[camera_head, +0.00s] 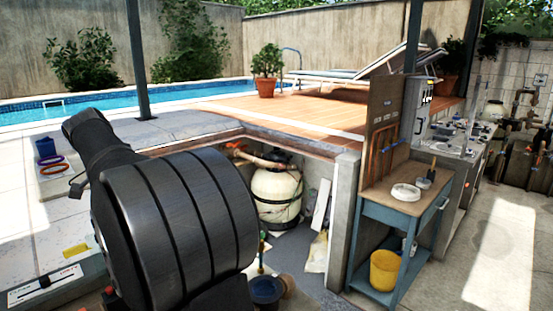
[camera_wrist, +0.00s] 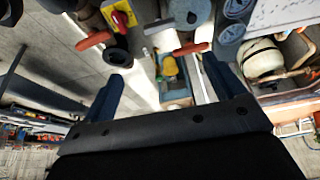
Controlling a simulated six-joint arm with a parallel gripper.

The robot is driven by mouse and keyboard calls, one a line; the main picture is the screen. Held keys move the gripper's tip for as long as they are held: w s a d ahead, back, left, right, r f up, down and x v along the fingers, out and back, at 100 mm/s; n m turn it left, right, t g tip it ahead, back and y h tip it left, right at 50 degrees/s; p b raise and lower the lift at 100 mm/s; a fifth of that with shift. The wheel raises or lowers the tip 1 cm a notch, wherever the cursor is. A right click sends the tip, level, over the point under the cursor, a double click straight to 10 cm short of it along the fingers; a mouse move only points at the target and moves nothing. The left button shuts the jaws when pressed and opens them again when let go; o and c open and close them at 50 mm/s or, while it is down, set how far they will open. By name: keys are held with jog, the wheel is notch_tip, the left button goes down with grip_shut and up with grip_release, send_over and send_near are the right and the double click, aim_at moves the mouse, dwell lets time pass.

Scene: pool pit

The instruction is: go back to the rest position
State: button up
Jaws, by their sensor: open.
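My gripper (camera_wrist: 161,68) shows in the wrist view with its two dark blue fingers spread apart. It is open, and I see nothing held between the fingers. Beyond the gap lie the blue work table and a yellow bucket, seen from an unusual angle. In the head view a large black part of my arm fills the left and centre foreground. My gripper cannot be made out there.
A cream filter tank (camera_head: 277,193) stands in the pit behind my arm. A blue work table (camera_head: 398,215) with a yellow bucket (camera_head: 385,270) stands right. Red-handled fittings (camera_wrist: 95,41) and a yellow-and-red switch (camera_wrist: 121,14) appear near my gripper. Open paving (camera_head: 500,260) lies far right.

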jog(key=x, duration=1.7)
jog(key=shift+w+d+f, duration=0.15)
jog(key=shift+f, duration=0.15)
jog(key=n+t+y, duration=0.1)
jog(key=n, duration=0.3)
jog(key=shift+d+n, duration=0.1)
jog(key=shift+n, duration=0.2)
jog(key=n+y, duration=0.2)
jog(key=n, duration=0.2)
jog(key=shift+d, duration=0.1)
jog(key=shift+d+n+y, duration=0.1)
jog(key=shift+n+y, duration=0.8)
jog(key=shift+n, duration=1.4)
jog(key=shift+d+n+g+y, duration=0.1)
jog(key=shift+n+g+y, duration=0.35)
jog(key=shift+n, duration=1.55)
jog(key=shift+y, duration=0.25)
